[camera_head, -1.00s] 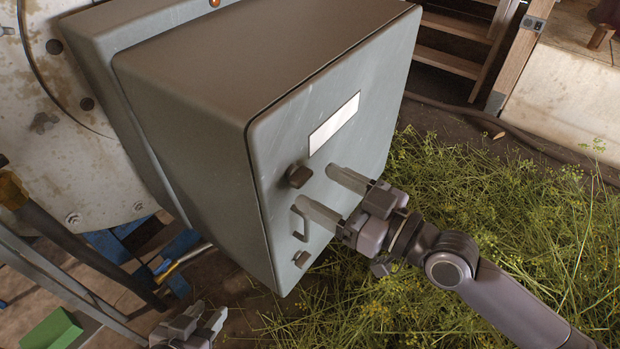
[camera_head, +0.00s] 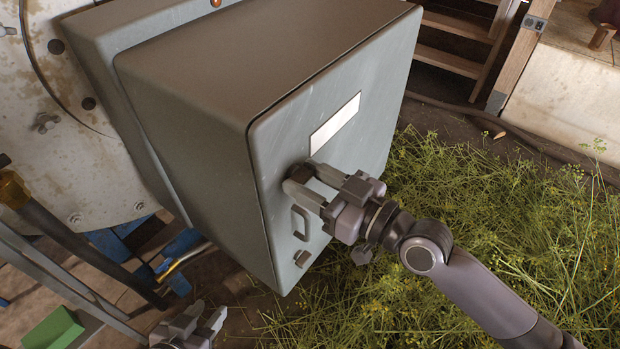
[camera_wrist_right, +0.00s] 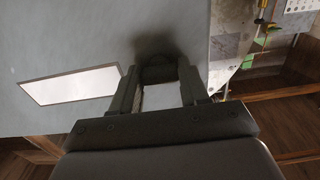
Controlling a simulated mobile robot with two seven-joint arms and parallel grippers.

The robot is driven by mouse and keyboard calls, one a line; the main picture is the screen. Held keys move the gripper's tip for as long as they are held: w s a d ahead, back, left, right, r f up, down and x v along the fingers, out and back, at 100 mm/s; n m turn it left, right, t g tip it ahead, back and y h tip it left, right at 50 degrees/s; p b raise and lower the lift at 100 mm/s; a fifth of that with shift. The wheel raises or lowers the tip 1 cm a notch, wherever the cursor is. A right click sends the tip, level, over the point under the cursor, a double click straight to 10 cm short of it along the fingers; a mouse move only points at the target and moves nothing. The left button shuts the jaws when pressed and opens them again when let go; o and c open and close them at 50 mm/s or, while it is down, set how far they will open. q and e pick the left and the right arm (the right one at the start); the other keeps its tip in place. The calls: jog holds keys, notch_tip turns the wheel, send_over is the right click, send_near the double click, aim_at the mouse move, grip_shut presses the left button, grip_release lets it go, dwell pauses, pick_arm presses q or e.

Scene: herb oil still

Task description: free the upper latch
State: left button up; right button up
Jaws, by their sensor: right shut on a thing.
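The grey cabinet (camera_head: 190,80) has a door with a white label plate (camera_head: 335,122). The upper latch, a dark knob (camera_head: 302,173), sits on the door below the label; it also shows in the right wrist view (camera_wrist_right: 158,72). My right gripper (camera_head: 306,176) is shut on the upper latch, one finger on each side, partly hiding it. Below are a door handle (camera_head: 300,222) and a lower latch (camera_head: 302,258), both untouched. My left gripper (camera_head: 200,322) is at the bottom edge, away from the cabinet, fingers apart and seemingly empty.
Cut herbs (camera_head: 480,230) cover the ground to the right of the cabinet. Wooden steps (camera_head: 450,60) stand behind. A pale metal vessel (camera_head: 60,130) is at the left, with a green block (camera_head: 55,330) below it.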

pick_arm(q)
jog(key=shift+r, duration=0.1)
pick_arm(e)
jog(key=shift+m, duration=0.9)
jog(key=m+p, duration=0.1)
jog(key=m, duration=0.2)
jog(key=m+p, duration=0.1)
jog(key=m, duration=0.8)
jog(key=shift+m+p, duration=0.3)
jog(key=shift+p, duration=0.1)
pick_arm(q)
jog(key=shift+s+a+r+p, duration=0.15)
jog(key=shift+r+p, duration=0.05)
jog(key=shift+r, duration=0.25)
jog(key=shift+s+a+r+p, duration=0.15)
jog(key=shift+r, duration=0.3)
pick_arm(e)
jog(key=shift+m, duration=1.9)
jog(key=o, duration=1.1)
jog(key=shift+c, duration=0.2)
